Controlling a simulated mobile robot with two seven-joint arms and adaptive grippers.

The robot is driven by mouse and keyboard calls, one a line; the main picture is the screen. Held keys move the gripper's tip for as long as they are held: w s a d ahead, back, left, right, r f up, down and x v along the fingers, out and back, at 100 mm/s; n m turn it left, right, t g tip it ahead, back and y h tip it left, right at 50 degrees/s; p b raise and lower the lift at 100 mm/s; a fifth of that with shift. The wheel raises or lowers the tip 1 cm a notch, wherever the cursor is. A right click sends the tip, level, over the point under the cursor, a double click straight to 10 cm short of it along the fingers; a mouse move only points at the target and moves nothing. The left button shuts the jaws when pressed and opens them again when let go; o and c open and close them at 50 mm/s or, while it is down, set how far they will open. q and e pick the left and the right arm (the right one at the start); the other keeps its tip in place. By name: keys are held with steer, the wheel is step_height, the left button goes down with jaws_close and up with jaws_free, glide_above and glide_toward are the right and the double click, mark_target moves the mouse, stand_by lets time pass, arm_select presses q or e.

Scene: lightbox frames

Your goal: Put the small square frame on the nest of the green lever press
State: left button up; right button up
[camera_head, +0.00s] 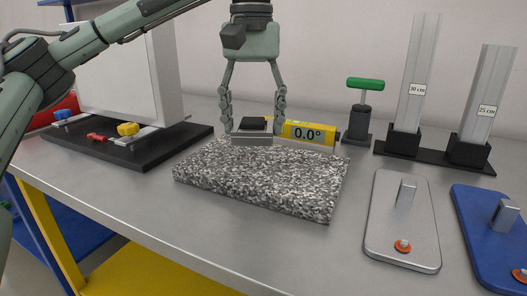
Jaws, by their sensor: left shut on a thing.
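My left gripper (253,127) points down over the granite slab (262,181), with its fingers shut on a low grey block with a dark top (252,139). The block is at the slab's back edge; I cannot tell whether it touches the slab. I cannot make out a small square frame for certain. No press with a clear nest and green lever shows. A black post with a green T-handle (365,85) stands behind the slab to the right. My right gripper is not in view.
A yellow level reading 0.0° (308,133) lies behind the slab. A black stand with a white panel (130,149) is left. Upright bars marked 30 cm (417,70) and 25 cm (489,85) stand back right. A silver plate (398,222) and blue plate (485,235) lie front right.

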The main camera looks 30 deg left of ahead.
mark_target(263, 164)
arm_select(q)
steer(key=shift+w+d+f, duration=0.25)
steer(key=shift+w, duration=0.2)
steer(key=shift+w+d+f, duration=0.2)
steer(key=shift+w+f, duration=0.05)
steer(key=shift+w, duration=0.15)
steer(key=shift+w+f, duration=0.1)
steer(key=shift+f, duration=1.95)
steer(key=shift+f, duration=0.2)
steer(key=o, duration=1.3)
